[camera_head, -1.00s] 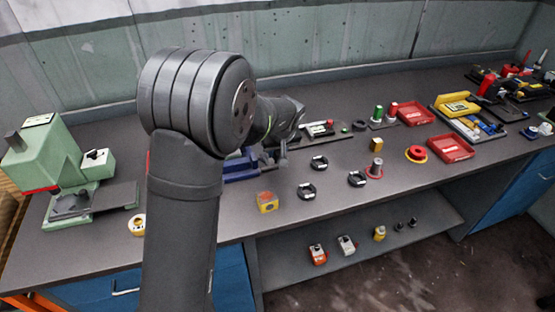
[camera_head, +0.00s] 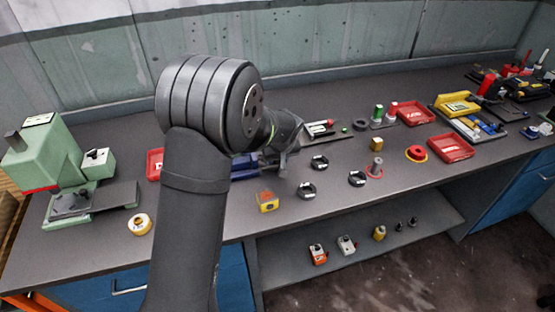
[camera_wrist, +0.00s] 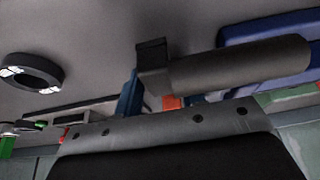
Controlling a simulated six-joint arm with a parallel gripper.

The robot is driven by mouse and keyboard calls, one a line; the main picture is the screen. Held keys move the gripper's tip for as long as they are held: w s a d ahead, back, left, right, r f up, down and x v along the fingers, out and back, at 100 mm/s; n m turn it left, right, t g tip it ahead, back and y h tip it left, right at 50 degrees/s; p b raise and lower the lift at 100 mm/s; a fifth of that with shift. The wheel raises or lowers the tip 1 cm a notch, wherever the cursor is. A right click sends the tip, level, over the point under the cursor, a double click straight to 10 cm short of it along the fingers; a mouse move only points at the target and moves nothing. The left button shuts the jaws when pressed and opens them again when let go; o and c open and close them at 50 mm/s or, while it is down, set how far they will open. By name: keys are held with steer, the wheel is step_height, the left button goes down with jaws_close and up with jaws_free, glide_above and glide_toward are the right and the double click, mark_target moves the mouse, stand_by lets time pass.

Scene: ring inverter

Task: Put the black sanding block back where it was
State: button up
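I cannot pick out the black sanding block for certain in either view. My gripper (camera_head: 280,160) is low over the middle of the bench in the head view, beside a blue vise (camera_head: 244,166) that my arm partly hides. The fingertips are small and dark there. In the wrist view, a small dark block-like part (camera_wrist: 151,53) shows at the end of a grey cylinder (camera_wrist: 240,66), in front of the blue body. I cannot tell whether it is held. The gripper's opening is not clear.
Black rings (camera_head: 307,190) with white marks lie right of the vise; one shows in the wrist view (camera_wrist: 32,74). A green machine (camera_head: 48,153) is at left. Red trays (camera_head: 450,148) are at right.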

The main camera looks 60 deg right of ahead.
steer(key=shift+r, duration=0.1)
steer(key=v, duration=1.2)
steer(key=x, duration=1.2)
steer(key=shift+r, duration=1.15)
